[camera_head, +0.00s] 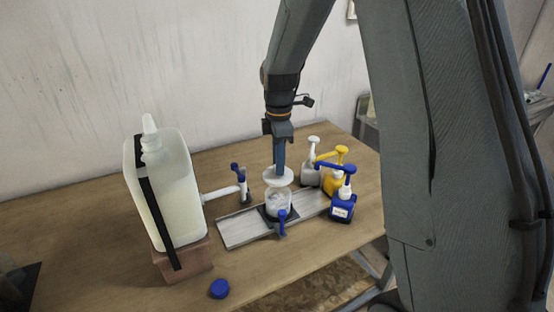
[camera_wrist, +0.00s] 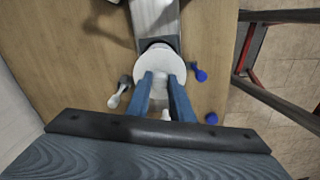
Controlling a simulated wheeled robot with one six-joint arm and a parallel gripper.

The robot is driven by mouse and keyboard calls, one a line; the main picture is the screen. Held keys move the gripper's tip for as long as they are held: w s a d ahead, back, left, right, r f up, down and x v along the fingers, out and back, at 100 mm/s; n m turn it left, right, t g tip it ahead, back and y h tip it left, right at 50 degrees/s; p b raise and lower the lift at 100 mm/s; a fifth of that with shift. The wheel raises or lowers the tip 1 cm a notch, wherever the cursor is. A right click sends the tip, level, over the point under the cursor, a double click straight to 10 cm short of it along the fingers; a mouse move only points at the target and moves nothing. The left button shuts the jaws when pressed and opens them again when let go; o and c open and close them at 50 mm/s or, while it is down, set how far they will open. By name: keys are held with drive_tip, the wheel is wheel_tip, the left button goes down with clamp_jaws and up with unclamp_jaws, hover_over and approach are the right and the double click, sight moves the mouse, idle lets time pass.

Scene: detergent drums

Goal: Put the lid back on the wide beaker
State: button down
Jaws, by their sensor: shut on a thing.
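The lid is a white round disc (camera_head: 278,176), held just above the beaker in the head view. My gripper (camera_head: 279,168) points down and is shut on the lid from above. The wide beaker (camera_head: 279,204) is clear with pale contents and stands on a dark square on a metal tray. The lid looks roughly over the beaker's mouth, but whether it touches the rim cannot be told. In the wrist view, my blue fingers (camera_wrist: 163,84) reach to the middle of the white lid (camera_wrist: 150,64), which hides most of the beaker.
The metal tray (camera_head: 241,231) lies mid-table. A large white jug (camera_head: 172,190) with a spout stands left. White (camera_head: 311,168), yellow (camera_head: 333,180) and blue (camera_head: 342,207) pump bottles stand close on the right. A blue-handled clamp (camera_head: 282,222) is before the beaker. A blue cap (camera_head: 219,289) lies at the front.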

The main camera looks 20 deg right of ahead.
sight(279, 178)
drive_tip(key=shift+f+b, duration=1.65)
drive_tip(key=shift+f, duration=1.3)
drive_tip(key=shift+p, duration=0.3)
drive_tip(key=shift+f, duration=0.15)
idle(0.8)
drive_tip(key=c, duration=1.5)
unclamp_jaws()
drive_tip(key=shift+o, duration=0.5)
drive_tip(key=o, duration=0.4)
drive_tip(key=shift+p, duration=0.4)
